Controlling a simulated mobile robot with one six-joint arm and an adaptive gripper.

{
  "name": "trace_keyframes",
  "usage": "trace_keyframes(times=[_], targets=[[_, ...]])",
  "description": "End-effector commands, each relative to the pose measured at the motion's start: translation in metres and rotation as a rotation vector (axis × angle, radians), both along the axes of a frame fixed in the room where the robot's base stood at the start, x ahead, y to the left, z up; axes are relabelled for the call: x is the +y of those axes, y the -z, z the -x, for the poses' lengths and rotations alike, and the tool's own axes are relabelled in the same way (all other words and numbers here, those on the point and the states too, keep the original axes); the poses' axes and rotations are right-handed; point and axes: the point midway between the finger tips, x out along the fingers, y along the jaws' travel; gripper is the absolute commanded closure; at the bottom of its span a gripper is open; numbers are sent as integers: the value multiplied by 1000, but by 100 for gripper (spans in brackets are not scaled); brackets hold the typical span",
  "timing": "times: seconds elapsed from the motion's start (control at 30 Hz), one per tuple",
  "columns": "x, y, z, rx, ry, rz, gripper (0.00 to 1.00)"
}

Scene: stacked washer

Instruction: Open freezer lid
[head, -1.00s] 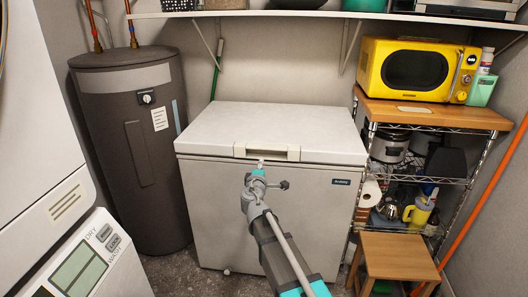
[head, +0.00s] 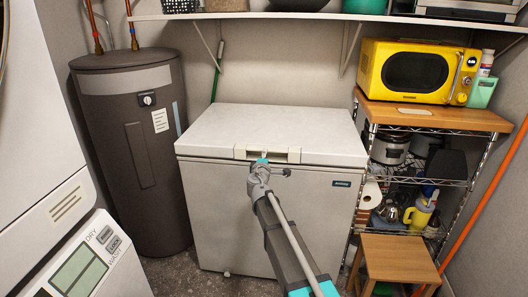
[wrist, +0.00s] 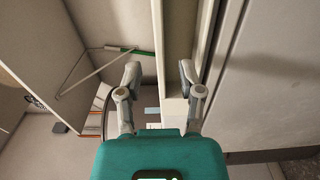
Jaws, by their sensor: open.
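The white chest freezer (head: 260,205) stands against the back wall, and its lid (head: 275,130) is closed. The pale handle (head: 240,153) sits at the middle of the lid's front edge. My gripper (head: 263,158) is at the handle in the head view, covering part of it. In the wrist view my gripper (wrist: 159,72) has its two fingers spread apart, with the pale lid edge and handle strip (wrist: 175,55) running between and beyond them. I cannot tell whether a finger touches the handle.
A dark water heater (head: 135,150) stands left of the freezer. A wire rack with a yellow microwave (head: 415,72) and a wooden stool (head: 398,255) are at the right. A white shelf (head: 300,15) hangs above the lid. The washer (head: 85,265) is at the near left.

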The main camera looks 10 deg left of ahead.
Motion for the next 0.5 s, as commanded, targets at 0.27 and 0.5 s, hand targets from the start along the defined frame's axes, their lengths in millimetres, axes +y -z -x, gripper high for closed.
trace_keyframes(times=[0.27,0.5], targets=[[-1,0,-40,0,0,0,51],[-2,0,-52,0,1,0,51]])
